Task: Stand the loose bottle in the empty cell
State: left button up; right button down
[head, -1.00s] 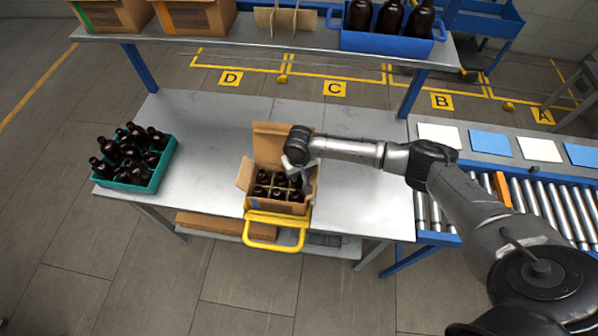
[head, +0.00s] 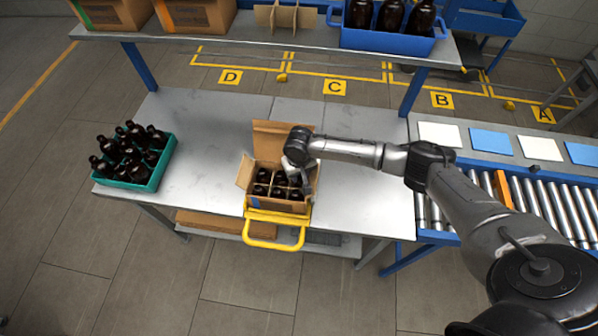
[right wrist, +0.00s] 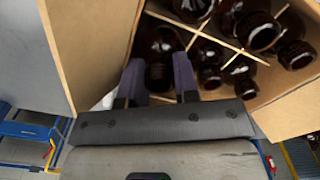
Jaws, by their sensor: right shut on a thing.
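My right gripper (right wrist: 159,82) is shut on an amber bottle (right wrist: 158,62), whose dark neck shows between the two fingers in the right wrist view. The gripper also shows in the head view (head: 299,178), at the back right part of the open cardboard box (head: 265,206). The held bottle is down among the box's walls and light dividers (right wrist: 205,36). Several other dark bottles (right wrist: 258,32) stand in cells beside it. The held bottle's base is hidden, so I cannot tell whether it touches the cell floor. My left gripper is not in view.
The box's flaps stand open, close to my gripper. A yellow handle frame (head: 273,243) is at its front. A teal crate (head: 153,181) of bottles stands at the table's left. A shelf (head: 270,40) spans behind; bare table (head: 360,200) lies to the right.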

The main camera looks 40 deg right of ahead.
jog(key=shift+f, duration=0.3)
jog(key=c, duration=0.8)
grip_release()
jog(key=shift+r, duration=0.15)
jog(key=shift+r, duration=0.35)
notch_tip(320, 180, up, 13)
